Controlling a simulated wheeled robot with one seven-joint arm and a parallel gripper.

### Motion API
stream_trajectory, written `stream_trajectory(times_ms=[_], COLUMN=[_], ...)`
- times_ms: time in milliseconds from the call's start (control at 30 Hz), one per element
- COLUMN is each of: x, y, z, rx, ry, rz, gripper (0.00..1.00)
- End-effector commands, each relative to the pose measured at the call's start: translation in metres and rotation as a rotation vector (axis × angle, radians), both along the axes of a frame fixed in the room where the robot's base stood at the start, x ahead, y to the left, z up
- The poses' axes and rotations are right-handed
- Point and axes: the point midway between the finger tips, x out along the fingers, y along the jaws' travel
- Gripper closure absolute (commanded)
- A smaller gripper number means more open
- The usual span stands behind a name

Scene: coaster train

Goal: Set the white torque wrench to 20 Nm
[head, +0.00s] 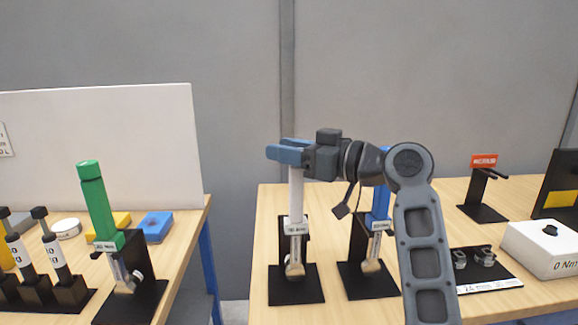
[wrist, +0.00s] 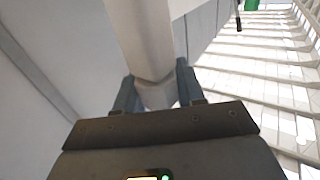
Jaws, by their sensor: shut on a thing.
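The white torque wrench (head: 296,196) stands upright in a black stand (head: 295,285) on the right-hand table. My gripper (head: 285,153) is at the top of its white handle, with its fingers level and shut on it. In the wrist view the white handle (wrist: 143,40) runs between the two fingers of my gripper (wrist: 155,95). A label sits below the handle on the wrench, but its reading is too small to make out.
A blue wrench (head: 379,205) stands close to the right, partly behind my arm. A green wrench (head: 96,205) stands on the left table (head: 185,232). A white box (head: 545,250) marked "0 Nm" is at the far right. A gap separates the tables.

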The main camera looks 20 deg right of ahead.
Motion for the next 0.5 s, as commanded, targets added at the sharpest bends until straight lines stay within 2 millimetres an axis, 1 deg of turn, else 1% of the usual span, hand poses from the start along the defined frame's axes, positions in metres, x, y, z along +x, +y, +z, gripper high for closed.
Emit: stream_trajectory(times_ms=[33, 200, 500], x=[0.0004, -0.0009, -0.0018], y=[-0.0007, 0.0011, 0.0032], z=[-0.0041, -0.0028, -0.001], rx=[-0.001, 0.001, 0.001], ry=[-0.001, 0.001, 0.003], rz=[0.026, 0.106, 0.167], gripper=[0.92, 0.92, 0.92])
